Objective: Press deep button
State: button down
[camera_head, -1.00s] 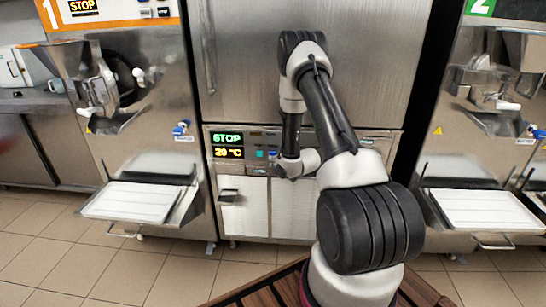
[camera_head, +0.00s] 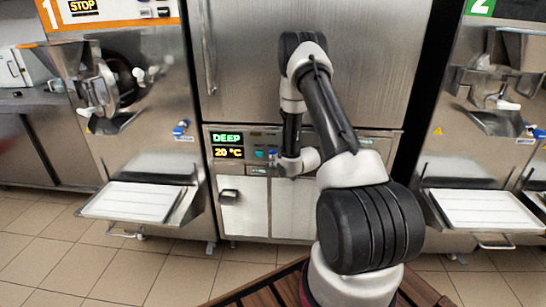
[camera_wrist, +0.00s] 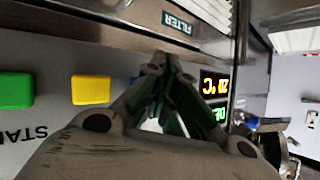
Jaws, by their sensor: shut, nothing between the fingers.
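The freezer's control panel (camera_head: 262,140) is in the middle of the head view, below the large steel door. Its upper display (camera_head: 227,138) reads DEEP in green and its lower display (camera_head: 228,153) reads 20 °C in orange. Both displays show rotated in the wrist view. My gripper (camera_wrist: 165,68) is shut and empty, with its fingertips close to the panel. A small blue patch shows beside the fingertips; the deep button itself cannot be made out, and the fingers hide part of the panel. I cannot tell whether they touch it.
A yellow button (camera_wrist: 91,89) and a green button (camera_wrist: 15,91) are left of my fingers in the wrist view. A FILTER label (camera_wrist: 178,23) is above. Machines with protruding trays (camera_head: 137,202) flank the freezer.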

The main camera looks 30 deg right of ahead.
dwell(0.5)
jog(key=shift+s+a, duration=0.5)
jog(key=shift+s, duration=0.2)
jog(key=s+a, duration=0.1)
jog(key=s, duration=0.1)
jog(key=s+a, duration=0.1)
jog(key=s, duration=0.1)
jog(key=shift+a, duration=0.4)
dwell(0.5)
